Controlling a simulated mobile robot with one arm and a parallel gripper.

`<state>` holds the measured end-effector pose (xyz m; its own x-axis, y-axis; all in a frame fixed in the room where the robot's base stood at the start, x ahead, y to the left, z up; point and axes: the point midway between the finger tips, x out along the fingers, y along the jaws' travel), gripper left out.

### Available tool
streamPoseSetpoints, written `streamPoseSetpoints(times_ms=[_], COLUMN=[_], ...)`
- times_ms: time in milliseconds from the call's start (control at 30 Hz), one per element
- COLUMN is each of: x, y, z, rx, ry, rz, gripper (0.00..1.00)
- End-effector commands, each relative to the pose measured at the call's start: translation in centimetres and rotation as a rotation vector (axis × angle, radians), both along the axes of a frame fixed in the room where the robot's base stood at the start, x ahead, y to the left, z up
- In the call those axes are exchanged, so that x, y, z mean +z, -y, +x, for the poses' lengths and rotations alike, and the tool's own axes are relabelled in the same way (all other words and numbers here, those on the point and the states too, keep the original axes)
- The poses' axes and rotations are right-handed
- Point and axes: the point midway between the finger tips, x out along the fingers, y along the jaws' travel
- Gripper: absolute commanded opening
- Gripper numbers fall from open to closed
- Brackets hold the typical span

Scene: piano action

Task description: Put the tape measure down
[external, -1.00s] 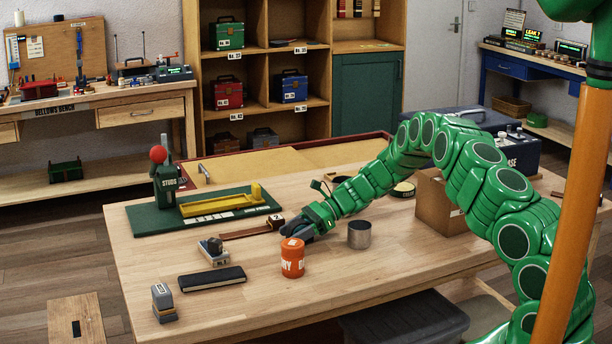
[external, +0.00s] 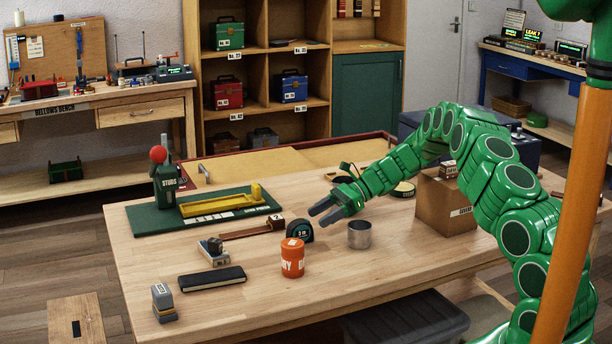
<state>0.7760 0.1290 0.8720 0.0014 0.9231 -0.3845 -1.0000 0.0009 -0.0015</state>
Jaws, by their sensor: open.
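The tape measure (external: 300,232) is a small black case with a light label and a teal edge. It rests on the wooden table (external: 345,285), just behind the orange tin and right of the wooden mallet-like tool. My gripper (external: 316,217) is open and empty. Its dark fingers point left, above and slightly right of the tape measure, apart from it.
The orange tin (external: 292,258) stands in front of the tape measure, and a grey metal cup (external: 359,234) to its right. The mallet-like tool (external: 252,230) lies to its left. A cardboard box (external: 444,205) stands at the right. The table's front right is clear.

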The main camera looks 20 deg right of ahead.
Motion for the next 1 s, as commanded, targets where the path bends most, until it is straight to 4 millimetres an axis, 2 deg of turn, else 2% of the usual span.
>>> streamPoseSetpoints(times_ms=[233,567,767,1000], x=[0.9,1.7,5.3,10.2], y=[2.1,2.0,0.1,-2.0], z=[0.0,-0.5,-2.7,-6.8], rx=[0.001,0.017,0.096,0.223], ry=[-0.001,0.009,0.072,0.172], rz=[0.002,0.0,-0.014,-0.049], gripper=[0.64,0.64,0.64,0.64])
